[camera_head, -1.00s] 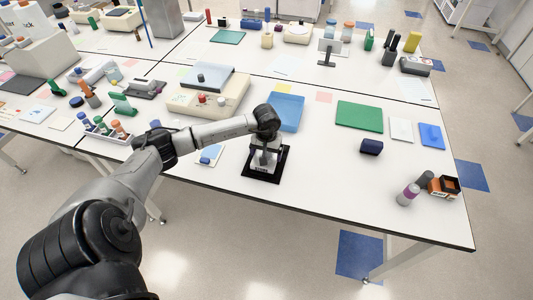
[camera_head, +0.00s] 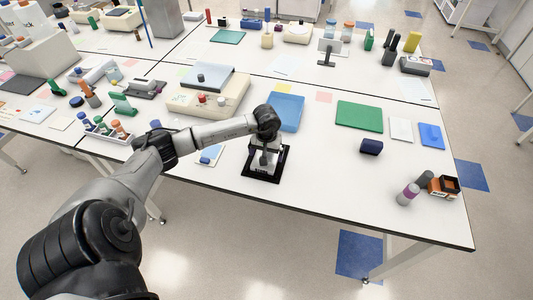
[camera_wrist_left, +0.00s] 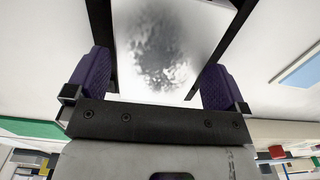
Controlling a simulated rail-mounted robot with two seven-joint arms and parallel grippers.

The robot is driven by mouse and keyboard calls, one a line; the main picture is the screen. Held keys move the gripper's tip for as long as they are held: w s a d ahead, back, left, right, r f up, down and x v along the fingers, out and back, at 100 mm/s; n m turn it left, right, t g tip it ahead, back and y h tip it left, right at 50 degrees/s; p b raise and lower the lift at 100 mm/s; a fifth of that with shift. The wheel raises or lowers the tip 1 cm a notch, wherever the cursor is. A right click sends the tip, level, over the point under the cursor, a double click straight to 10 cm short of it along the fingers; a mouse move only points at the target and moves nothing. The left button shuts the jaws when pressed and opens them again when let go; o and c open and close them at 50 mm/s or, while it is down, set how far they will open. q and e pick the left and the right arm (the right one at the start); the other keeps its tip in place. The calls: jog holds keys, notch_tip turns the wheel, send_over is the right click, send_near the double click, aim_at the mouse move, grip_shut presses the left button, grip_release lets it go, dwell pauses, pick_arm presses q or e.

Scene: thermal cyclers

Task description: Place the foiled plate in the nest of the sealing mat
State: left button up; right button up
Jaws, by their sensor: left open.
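The sealing mat (camera_head: 283,163) is a black square frame at the front edge of the bench in the head view. My left gripper (camera_head: 264,157) is over it, pointing down. In the left wrist view the foiled plate (camera_wrist_left: 163,40) shows a mottled silver-grey top between the two purple fingers of my left gripper (camera_wrist_left: 157,75). The fingers stand open, one on each side of the plate. Black bars of the mat (camera_wrist_left: 222,45) flank the plate. The plate appears to lie within the mat's frame, but its seating is hidden. My right gripper is not in view.
A blue tray (camera_head: 288,112) lies just behind the mat, and a beige cycler (camera_head: 207,95) stands to its left. A green mat (camera_head: 359,116) and a dark blue block (camera_head: 371,147) lie to the right.

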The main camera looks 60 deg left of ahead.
pick_arm(q)
notch_tip(320, 180, up, 11)
jog(key=w+d+f+n+t+h, duration=0.15)
jog(key=d+h, duration=0.25)
jog(key=d, duration=0.5)
jog(key=w+d+f+n+t+h, duration=0.15)
jog(key=d+h, duration=0.25)
jog(key=d, duration=0.6)
jog(key=d+r+n+t+h, duration=0.55)
jog(key=d+n+t, duration=0.55)
jog(key=n, duration=0.6)
jog(key=s+a+f+n+y, duration=0.35)
jog(key=n+y, duration=0.45)
jog(key=n, duration=0.7)
jog(key=s+a+f+n+y, duration=0.2)
jog(key=s+f+n+y, duration=0.45)
jog(key=n, duration=0.95)
jog(key=s+d+f+n+g, duration=0.2)
jog(key=s+n+g, duration=0.3)
jog(key=s, duration=0.3)
jog(key=s+d+f+n+g+h, duration=0.1)
jog(key=s+d+f+n+g, duration=0.2)
jog(key=s+f+n+g, duration=0.2)
jog(key=s, duration=0.3)
jog(key=shift+d, duration=0.2)
